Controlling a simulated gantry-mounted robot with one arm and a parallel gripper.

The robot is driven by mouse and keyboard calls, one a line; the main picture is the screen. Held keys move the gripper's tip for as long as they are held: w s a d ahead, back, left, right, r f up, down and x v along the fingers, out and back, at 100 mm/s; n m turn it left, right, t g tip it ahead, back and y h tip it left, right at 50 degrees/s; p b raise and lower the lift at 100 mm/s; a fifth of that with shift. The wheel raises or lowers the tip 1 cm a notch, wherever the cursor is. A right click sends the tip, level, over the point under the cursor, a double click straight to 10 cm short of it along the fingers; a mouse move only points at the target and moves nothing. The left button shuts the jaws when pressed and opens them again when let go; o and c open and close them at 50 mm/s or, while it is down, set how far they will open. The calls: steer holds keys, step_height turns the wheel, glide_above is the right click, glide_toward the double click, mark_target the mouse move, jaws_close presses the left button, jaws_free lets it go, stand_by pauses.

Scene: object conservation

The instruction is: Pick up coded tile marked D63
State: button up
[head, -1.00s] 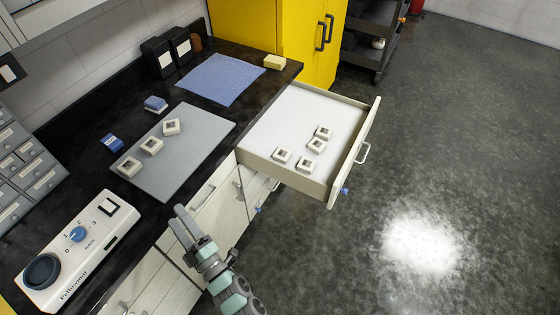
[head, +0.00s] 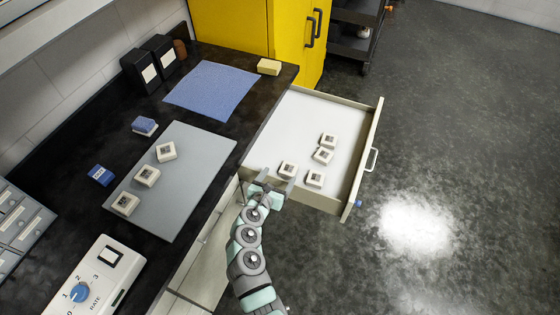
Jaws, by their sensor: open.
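Several white coded tiles with dark square codes are in view. Three lie on the grey mat (head: 190,195): an upper tile (head: 166,151), a middle tile (head: 147,176) and a lower tile (head: 124,204). Several more lie in the open drawer (head: 290,112): one at the back (head: 328,140), one below it (head: 323,155), one at the left (head: 288,169) and one at the front (head: 315,179). The markings are too small to read, so I cannot tell which is D63. My gripper (head: 273,180) is open and empty, at the drawer's left front corner, close to the left drawer tile.
A blue cloth (head: 219,89), a yellow block (head: 269,67) and two blue-topped blocks (head: 144,126) (head: 101,175) sit on the black counter. A white device with a dial (head: 90,280) stands at the lower left. The drawer's walls rise around its tiles.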

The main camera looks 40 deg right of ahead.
mark_target(291, 163)
steer(key=x, duration=0.1)
steer(key=b+x, duration=0.1)
steer(key=x, duration=0.3)
steer(key=shift+s+d+f+b, duration=0.15)
steer(key=shift+s+f+b, duration=0.1)
steer(key=shift+b, duration=0.1)
steer(key=b+x, duration=0.2)
steer(key=x, duration=0.2)
steer(key=shift+d+f, duration=0.15)
steer(key=shift+d, duration=0.05)
steer(key=shift+w+d+f+b, duration=0.1)
steer(key=shift+w+d+b, duration=0.05)
steer(key=shift+d+b, duration=0.15)
steer(key=shift+c, duration=0.4)
steer(key=shift+a, duration=0.1)
steer(key=c, duration=1.5)
